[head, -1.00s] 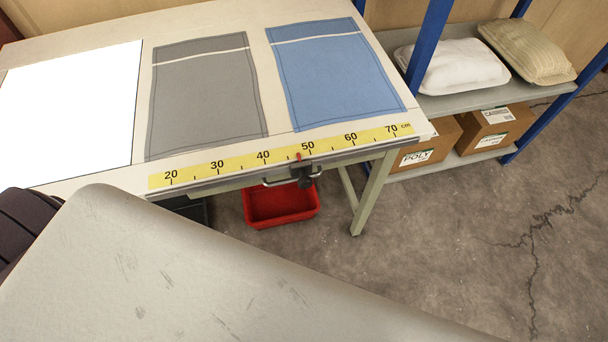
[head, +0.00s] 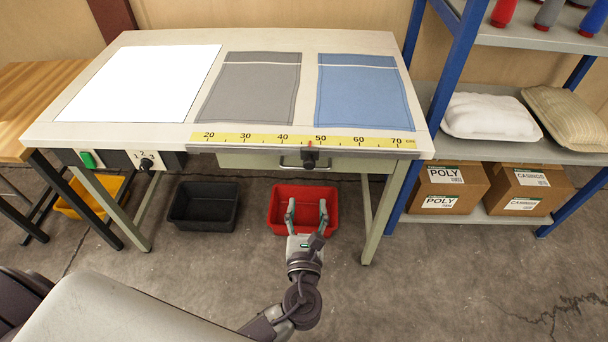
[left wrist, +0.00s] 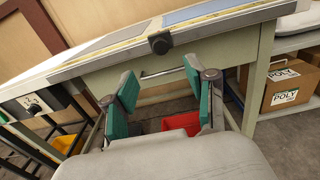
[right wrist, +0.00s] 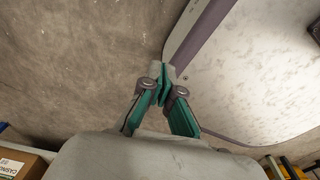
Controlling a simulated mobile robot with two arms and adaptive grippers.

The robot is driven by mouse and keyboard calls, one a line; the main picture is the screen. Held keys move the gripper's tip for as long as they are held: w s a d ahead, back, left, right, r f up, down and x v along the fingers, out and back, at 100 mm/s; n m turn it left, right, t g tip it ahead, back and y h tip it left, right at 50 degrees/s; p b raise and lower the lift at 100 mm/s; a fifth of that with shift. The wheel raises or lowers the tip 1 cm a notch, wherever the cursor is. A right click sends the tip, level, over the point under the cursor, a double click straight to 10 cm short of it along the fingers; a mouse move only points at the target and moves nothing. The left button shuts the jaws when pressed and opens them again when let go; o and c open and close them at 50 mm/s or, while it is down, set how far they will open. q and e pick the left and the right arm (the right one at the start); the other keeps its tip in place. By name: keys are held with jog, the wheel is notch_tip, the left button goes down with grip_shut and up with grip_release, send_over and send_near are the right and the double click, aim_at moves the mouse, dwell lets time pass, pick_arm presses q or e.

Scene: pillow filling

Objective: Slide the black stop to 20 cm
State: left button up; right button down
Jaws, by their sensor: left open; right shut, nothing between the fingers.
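The black stop (head: 309,158) sits on the rail at the table's front edge, just left of the 50 mark on the yellow scale (head: 262,139). The 20 mark is near the scale's left end. In the left wrist view the stop's round black knob (left wrist: 160,42) is ahead of the fingers and apart from them. My left gripper (head: 307,206) is open and empty, in front of the table and below the stop. My right gripper (right wrist: 163,88) is shut and empty, seen only in the right wrist view, over the floor beside a pale panel.
A drawer handle (head: 300,164) is just below the stop. A red bin (head: 276,216) and a black bin (head: 203,220) are under the table. A grey cloth (head: 250,88) and a blue cloth (head: 360,95) lie on top. A blue-framed shelf (head: 439,65) stands right.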

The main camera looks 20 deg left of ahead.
pick_arm(q)
send_near(309, 166)
jog(key=w, duration=0.1)
jog(key=p+x, duration=0.1)
jog(key=x, duration=0.8)
jog(key=shift+w+a, duration=0.2)
jog(key=shift+w, duration=0.15)
pick_arm(e)
jog(key=shift+w+a+r, duration=0.3)
jog(key=shift+w+r, duration=0.05)
jog(key=shift+r, duration=0.2)
pick_arm(q)
grip_shut()
pick_arm(e)
jog(key=shift+a, duration=0.15)
jog(key=shift+a, duration=0.1)
